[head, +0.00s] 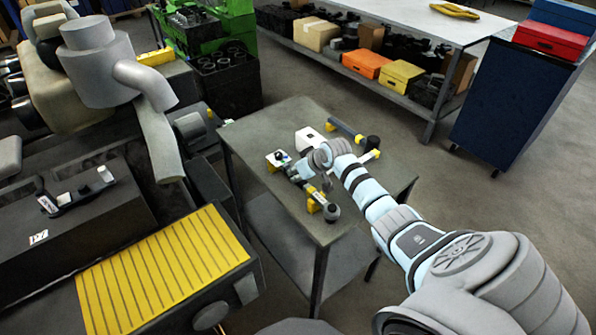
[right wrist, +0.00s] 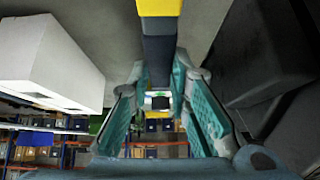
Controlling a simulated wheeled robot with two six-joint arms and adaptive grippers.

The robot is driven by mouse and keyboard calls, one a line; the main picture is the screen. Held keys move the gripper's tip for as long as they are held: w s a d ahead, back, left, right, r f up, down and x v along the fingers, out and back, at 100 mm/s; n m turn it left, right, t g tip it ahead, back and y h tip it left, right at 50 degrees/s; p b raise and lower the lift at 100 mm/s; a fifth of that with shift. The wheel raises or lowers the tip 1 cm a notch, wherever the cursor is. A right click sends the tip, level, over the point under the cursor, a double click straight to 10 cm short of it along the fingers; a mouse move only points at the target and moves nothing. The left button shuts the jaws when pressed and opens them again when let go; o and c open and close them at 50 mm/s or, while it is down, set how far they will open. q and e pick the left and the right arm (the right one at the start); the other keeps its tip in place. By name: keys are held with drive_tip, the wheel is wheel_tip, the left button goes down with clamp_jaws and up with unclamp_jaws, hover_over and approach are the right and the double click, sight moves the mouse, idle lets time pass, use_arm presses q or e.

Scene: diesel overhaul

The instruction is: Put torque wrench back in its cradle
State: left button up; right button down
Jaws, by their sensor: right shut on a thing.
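My right gripper (head: 308,177) reaches over the small grey table and is shut on the torque wrench. The wrench's dark rounded end (head: 331,212) shows beyond the gripper; my gripper hides much of the rest. My left gripper is not in view.
A white box (head: 309,139) stands on the table (head: 285,115), behind my gripper. A blue bar with yellow ends (head: 345,130) lies at the table's back right. The engine with grey pipework (head: 100,65) stands left. A blue cabinet (head: 510,95) stands back right.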

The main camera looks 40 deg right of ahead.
drive_tip(key=shift+f, duration=0.25)
drive_tip(key=c, duration=1.4)
unclamp_jaws()
drive_tip(key=shift+r, duration=0.1)
drive_tip(key=shift+s, duration=0.1)
drive_tip(key=v, duration=1.2)
